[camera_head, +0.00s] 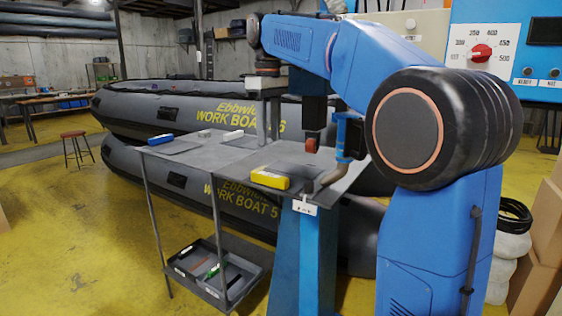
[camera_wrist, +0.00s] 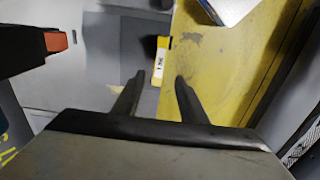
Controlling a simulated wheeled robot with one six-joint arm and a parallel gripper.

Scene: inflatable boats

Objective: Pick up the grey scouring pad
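A small grey block that looks like the scouring pad (camera_head: 204,133) lies near the far edge of the grey table (camera_head: 205,160) in the head view. It sits between a blue-and-white item and a white item. I cannot make out the pad in the wrist view. My gripper (camera_head: 268,138) points down over the table, to the right of the pad and apart from it. In the wrist view my gripper (camera_wrist: 158,74) has its two fingers spread with nothing held between them.
A blue-and-white item (camera_head: 161,139), a white item (camera_head: 232,135) and a yellow item (camera_head: 270,178) lie on the table. A dark tray (camera_head: 255,268) holds loose things on the lower shelf. Grey inflatable boats (camera_head: 130,110) stand behind.

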